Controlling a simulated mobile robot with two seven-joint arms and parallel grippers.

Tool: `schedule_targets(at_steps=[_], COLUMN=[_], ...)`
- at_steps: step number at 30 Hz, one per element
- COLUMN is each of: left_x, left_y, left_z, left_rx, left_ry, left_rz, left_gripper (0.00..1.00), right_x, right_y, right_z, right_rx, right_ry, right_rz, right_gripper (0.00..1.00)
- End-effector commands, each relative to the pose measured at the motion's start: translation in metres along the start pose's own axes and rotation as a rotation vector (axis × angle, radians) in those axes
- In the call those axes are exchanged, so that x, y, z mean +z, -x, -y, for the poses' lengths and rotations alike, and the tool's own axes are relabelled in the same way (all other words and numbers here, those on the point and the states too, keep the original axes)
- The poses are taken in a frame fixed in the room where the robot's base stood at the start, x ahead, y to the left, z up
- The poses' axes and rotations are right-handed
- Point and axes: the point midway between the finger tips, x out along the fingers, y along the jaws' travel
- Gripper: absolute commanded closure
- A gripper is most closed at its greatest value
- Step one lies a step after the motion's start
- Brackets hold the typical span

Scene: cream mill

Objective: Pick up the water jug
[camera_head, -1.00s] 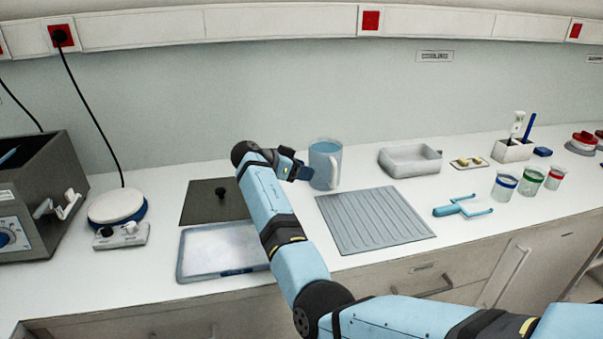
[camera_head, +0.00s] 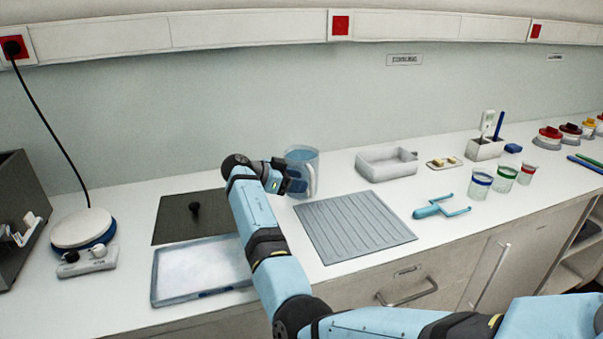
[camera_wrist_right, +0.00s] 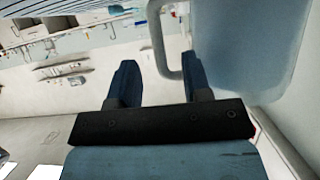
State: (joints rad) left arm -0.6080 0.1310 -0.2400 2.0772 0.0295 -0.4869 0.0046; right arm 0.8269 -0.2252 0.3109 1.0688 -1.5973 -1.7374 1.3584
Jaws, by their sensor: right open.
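The water jug (camera_head: 302,157) is a translucent blue-grey pitcher standing upright on the white counter, its pale handle (camera_head: 311,181) facing front right. My right gripper (camera_head: 286,182) is at the jug's front left and overlaps part of it in the head view. In the right wrist view my right gripper (camera_wrist_right: 160,82) is open, with two dark blue fingers. The jug (camera_wrist_right: 245,45) fills the upper right there. Its handle bar (camera_wrist_right: 157,38) appears between the two fingers; whether they touch it I cannot tell. My left gripper is not in view.
A dark plate with a knob (camera_head: 172,222) and a shallow tray (camera_head: 155,290) lie left of my right arm. A ribbed grey mat (camera_head: 355,228) lies front right of the jug. A grey basin (camera_head: 387,166) and a blue forked tool (camera_head: 440,209) are farther right.

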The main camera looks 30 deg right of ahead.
Motion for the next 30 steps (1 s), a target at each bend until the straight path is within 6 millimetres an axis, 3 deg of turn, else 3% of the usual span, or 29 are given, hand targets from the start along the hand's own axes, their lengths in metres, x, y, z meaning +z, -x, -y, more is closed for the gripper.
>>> schedule_targets(at_steps=[7,14,15,21,30], left_x=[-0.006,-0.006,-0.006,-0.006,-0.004], left_y=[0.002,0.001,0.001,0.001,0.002], left_z=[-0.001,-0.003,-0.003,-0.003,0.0], left_rx=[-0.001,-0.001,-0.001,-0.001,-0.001], left_ry=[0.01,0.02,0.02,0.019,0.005], left_rz=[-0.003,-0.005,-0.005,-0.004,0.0], left_gripper=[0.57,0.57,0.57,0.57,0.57], right_x=[0.0,0.0,0.001,0.0,0.0], right_y=[-0.036,-0.041,-0.041,-0.04,-0.04], right_z=[-0.002,-0.002,-0.002,-0.002,-0.002], right_rx=[0.001,0.0,0.0,0.0,0.0], right_ry=[0.0,0.0,0.0,0.0,0.0], right_rz=[-0.001,0.0,0.0,0.0,0.0], right_gripper=[0.55,0.55,0.58,1.0,1.0])
